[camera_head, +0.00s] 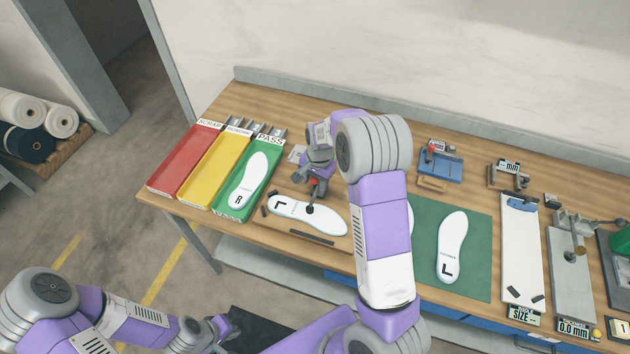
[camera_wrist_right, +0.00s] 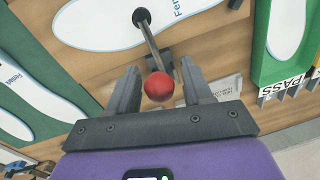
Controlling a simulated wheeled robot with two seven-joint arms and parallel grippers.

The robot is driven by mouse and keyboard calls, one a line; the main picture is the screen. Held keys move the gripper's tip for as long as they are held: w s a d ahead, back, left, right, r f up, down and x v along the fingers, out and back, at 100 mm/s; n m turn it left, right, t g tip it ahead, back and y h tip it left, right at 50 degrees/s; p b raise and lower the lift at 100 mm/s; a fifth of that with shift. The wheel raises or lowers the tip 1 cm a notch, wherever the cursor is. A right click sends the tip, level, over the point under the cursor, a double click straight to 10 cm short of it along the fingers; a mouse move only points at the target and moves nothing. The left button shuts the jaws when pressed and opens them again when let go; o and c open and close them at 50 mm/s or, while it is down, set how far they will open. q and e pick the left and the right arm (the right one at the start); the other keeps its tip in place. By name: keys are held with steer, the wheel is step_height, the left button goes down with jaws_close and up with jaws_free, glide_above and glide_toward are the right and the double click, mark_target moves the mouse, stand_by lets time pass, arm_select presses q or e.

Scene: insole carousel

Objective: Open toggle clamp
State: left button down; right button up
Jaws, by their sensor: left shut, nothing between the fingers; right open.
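The toggle clamp shows in the right wrist view as a metal lever (camera_wrist_right: 151,47) with a red ball knob (camera_wrist_right: 158,87) at one end. Its dark tip (camera_wrist_right: 141,17) appears over a white insole (camera_wrist_right: 105,22). In the head view the tip (camera_head: 310,209) is over the insole marked L (camera_head: 330,219), and my arm partly hides the clamp. My right gripper (camera_wrist_right: 160,88) is open, with the red knob between its fingers and gaps visible on both sides. It also shows in the head view (camera_head: 312,184). My left gripper (camera_head: 228,328) is shut and empty, low in front of the table.
Red (camera_head: 184,160), yellow (camera_head: 212,172) and green (camera_head: 233,203) trays stand at left; the green one holds an insole. A green mat (camera_head: 478,245) with insoles lies right of my right arm. Gauges and fixtures (camera_head: 572,260) fill the right end. A dark strip (camera_head: 311,237) lies near the front edge.

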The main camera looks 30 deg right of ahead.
jaws_close()
